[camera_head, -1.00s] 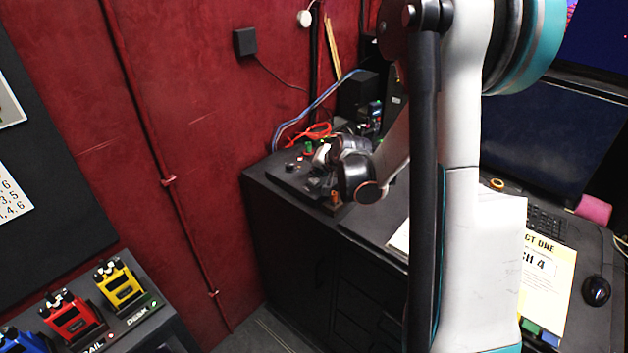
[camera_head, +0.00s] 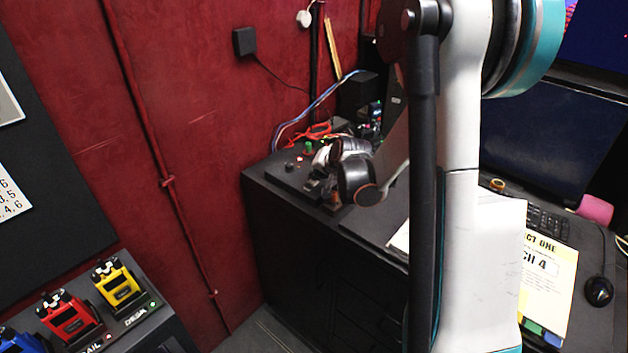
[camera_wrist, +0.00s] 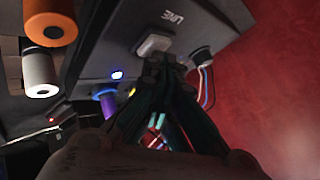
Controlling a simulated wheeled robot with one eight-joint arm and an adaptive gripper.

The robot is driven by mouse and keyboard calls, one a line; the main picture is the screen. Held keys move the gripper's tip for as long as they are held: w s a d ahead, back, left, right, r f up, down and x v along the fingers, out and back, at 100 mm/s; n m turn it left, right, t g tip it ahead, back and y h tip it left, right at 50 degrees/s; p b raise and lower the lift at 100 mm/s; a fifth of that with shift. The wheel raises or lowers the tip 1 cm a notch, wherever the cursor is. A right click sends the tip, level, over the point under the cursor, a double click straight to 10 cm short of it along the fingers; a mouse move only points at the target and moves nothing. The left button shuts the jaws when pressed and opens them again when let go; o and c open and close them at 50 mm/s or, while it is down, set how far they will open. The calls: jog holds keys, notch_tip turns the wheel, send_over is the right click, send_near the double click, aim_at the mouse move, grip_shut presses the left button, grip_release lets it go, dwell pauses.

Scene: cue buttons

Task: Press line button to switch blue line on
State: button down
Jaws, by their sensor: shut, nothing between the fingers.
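In the wrist view, the pale square line button (camera_wrist: 153,45) sits on a dark panel beside the word LINE. My gripper (camera_wrist: 165,62) is shut and empty, its fingertips at the button's lower edge. I cannot tell whether they touch it. A blue-white light (camera_wrist: 117,74) glows on the panel left of the fingertips. In the head view, a blue device (camera_head: 22,341) is cut off at the bottom left edge, so any lamp of its own is out of view.
A red device (camera_head: 72,318) and a yellow device (camera_head: 118,284) stand beside the blue one. The dark cabinet (camera_head: 300,250) stands against the red wall (camera_head: 200,120). An orange cylinder (camera_wrist: 50,25) and a white cylinder (camera_wrist: 40,75) are near the panel's left side.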

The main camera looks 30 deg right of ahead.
jog(key=shift+r, duration=0.1)
jog(key=shift+r+p, duration=0.55)
jog(key=shift+r, duration=0.25)
notch_tip(320, 180, up, 5)
jog(key=p, duration=0.3)
jog(key=shift+a, duration=0.1)
dwell(0.8)
